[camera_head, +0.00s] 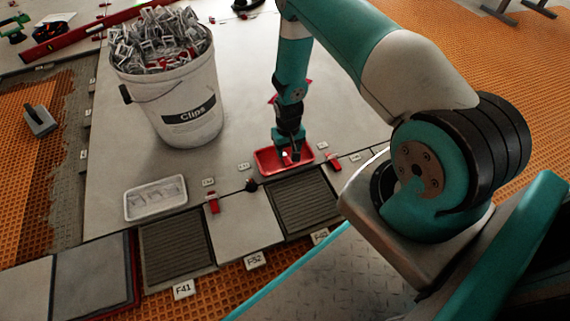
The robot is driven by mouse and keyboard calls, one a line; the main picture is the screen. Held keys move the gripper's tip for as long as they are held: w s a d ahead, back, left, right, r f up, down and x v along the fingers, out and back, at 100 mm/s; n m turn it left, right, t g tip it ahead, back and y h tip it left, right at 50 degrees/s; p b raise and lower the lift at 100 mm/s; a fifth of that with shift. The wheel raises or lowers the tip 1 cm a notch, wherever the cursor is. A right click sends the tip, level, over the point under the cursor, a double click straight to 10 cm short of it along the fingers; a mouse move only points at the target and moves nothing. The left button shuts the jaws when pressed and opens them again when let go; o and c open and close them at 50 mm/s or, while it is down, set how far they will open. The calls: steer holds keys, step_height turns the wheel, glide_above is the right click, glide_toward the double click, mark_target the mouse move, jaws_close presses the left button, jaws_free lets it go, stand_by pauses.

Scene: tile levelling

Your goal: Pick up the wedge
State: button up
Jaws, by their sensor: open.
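My gripper (291,154) points down at the red tray (262,170), with its fingertips low over or inside it. The jaws are open. A small pale spot shows beside the fingertips; I cannot tell what it is. No wedge stands out inside the tray, where red on red and my gripper hide detail. A small red wedge-like piece (213,203) sits on the tile joint left of the tray. Another red piece (333,162) sits on the joint to the right of the tray.
A white bucket labelled Clips (200,95), full of clips, stands behind left. A white tray (155,198) lies on the tiles at the left. A small dark object (251,185) is near the red tray. Ribbed grey mortar patches (175,247) lie in front. A trowel (39,120) lies far left.

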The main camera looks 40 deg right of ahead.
mark_target(287, 161)
steer(key=f+b, duration=0.1)
steer(key=f, duration=0.1)
steer(key=f+b, duration=0.3)
steer(key=shift+s+a+f+b, duration=0.15)
steer(key=shift+a+f+b, duration=0.1)
steer(key=shift+f+b, duration=0.15)
steer(key=shift+r, duration=0.1)
steer(key=shift+c, duration=0.2)
steer(key=c, duration=0.9)
